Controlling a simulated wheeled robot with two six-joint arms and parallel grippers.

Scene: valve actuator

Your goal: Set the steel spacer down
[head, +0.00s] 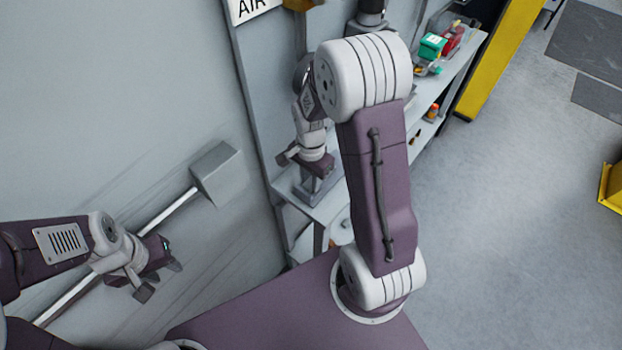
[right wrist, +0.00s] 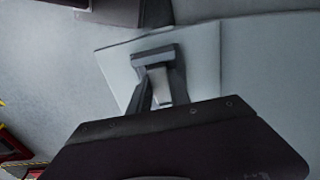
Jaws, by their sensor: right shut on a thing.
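My right gripper (head: 316,184) reaches down over the near end of a grey bench (head: 292,186) by the wall. In the right wrist view the right gripper (right wrist: 158,72) points at the bench's pale top (right wrist: 205,55). Its jaws are shut on a light grey piece, the steel spacer (right wrist: 160,86), seen between the dark fingers. Most of the spacer is hidden by the fingers, and I cannot tell whether it touches the bench. My left gripper (head: 159,280) is at the lower left, fingers apart and empty, away from the bench.
Green (head: 432,45) and red (head: 452,40) items stand farther along the bench. An orange item (head: 432,112) is on the lower shelf. A yellow post (head: 498,60) stands beyond. A grey box (head: 215,173) on a rail is on the wall at left.

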